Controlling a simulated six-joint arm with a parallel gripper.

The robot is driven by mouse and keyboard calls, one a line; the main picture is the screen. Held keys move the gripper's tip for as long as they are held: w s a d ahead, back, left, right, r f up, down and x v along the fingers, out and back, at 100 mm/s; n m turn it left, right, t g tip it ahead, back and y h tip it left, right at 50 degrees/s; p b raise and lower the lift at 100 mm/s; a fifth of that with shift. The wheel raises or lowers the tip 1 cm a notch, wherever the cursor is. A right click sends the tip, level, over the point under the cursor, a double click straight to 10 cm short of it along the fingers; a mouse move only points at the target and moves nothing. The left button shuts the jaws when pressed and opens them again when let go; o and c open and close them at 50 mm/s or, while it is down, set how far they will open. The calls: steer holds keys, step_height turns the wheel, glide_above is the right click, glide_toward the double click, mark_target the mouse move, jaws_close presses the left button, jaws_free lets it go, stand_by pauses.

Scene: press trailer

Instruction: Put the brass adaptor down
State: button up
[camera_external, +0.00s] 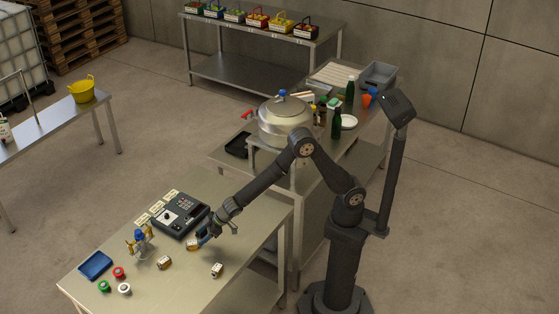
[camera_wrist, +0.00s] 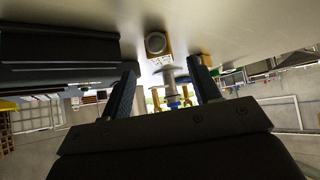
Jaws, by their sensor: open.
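A brass adaptor (camera_external: 192,245) with a pale label rests on the steel bench. My gripper (camera_external: 203,238) is low over the bench, right beside it, with its fingertips pointing left. In the wrist view my gripper (camera_wrist: 165,80) has its two fingers apart. A brass piece (camera_wrist: 157,62) with a round grey end shows just past the fingertips, against the bench top; it looks like the same adaptor. The external view is too small to tell whether the fingers touch it.
Similar small fittings stand nearby, one brass (camera_external: 164,263) and one pale (camera_external: 217,270). A blue-and-brass valve (camera_external: 140,244) stands to the left. A dark control box (camera_external: 181,215) is behind. Red, green and white caps and a blue tray (camera_external: 96,265) lie front left.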

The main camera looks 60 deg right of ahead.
mark_target(194, 243)
steer(key=shift+x, duration=2.75)
steer(key=shift+a+r, duration=0.1)
steer(key=shift+r, duration=0.1)
steer(key=shift+c, duration=0.3)
jaws_close()
steer(key=shift+r, duration=0.15)
